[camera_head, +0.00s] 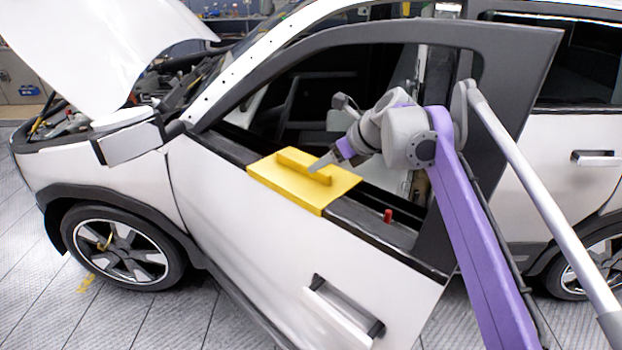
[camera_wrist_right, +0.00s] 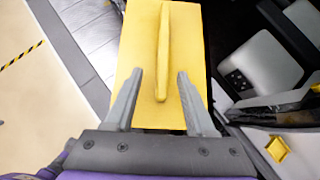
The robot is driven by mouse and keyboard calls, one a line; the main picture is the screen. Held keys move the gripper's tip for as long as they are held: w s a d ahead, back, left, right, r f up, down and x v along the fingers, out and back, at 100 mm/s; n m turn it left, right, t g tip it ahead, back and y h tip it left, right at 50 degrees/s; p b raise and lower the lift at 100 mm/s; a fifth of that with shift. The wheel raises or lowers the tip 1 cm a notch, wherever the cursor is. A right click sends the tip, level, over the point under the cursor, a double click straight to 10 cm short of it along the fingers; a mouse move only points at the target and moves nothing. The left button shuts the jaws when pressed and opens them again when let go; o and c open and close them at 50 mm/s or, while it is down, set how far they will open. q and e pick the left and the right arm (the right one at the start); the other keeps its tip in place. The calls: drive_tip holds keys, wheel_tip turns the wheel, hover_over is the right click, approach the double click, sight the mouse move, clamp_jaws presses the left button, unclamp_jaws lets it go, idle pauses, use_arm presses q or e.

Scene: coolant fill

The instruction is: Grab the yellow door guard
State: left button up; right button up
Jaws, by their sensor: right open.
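The yellow door guard (camera_head: 335,188) lies over the top edge of the open front car door (camera_head: 230,220), with a raised yellow handle bar (camera_head: 303,165) along its top. My right gripper (camera_head: 318,166) is at the right end of the handle bar. In the right wrist view the guard (camera_wrist_right: 135,50) fills the middle, and its handle bar (camera_wrist_right: 163,60) points lengthwise. The two fingers of my right gripper (camera_wrist_right: 156,75) are spread wide, one on each side of the handle's near end, with gaps between. My left gripper is not in view.
The car's white hood (camera_head: 110,50) is raised at the left. A side mirror (camera_head: 130,143) and the window frame (camera_head: 500,45) stand near the guard. A small red knob (camera_head: 387,215) sits on the door's top edge. Open floor (camera_head: 100,325) lies at the lower left.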

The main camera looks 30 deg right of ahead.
sight(302, 171)
drive_tip(key=x, duration=0.3)
drive_tip(key=shift+w+a+f, duration=0.1)
drive_tip(key=shift+w+f, duration=0.1)
drive_tip(key=shift+w, duration=0.1)
drive_tip(key=shift+s, duration=0.1)
clamp_jaws()
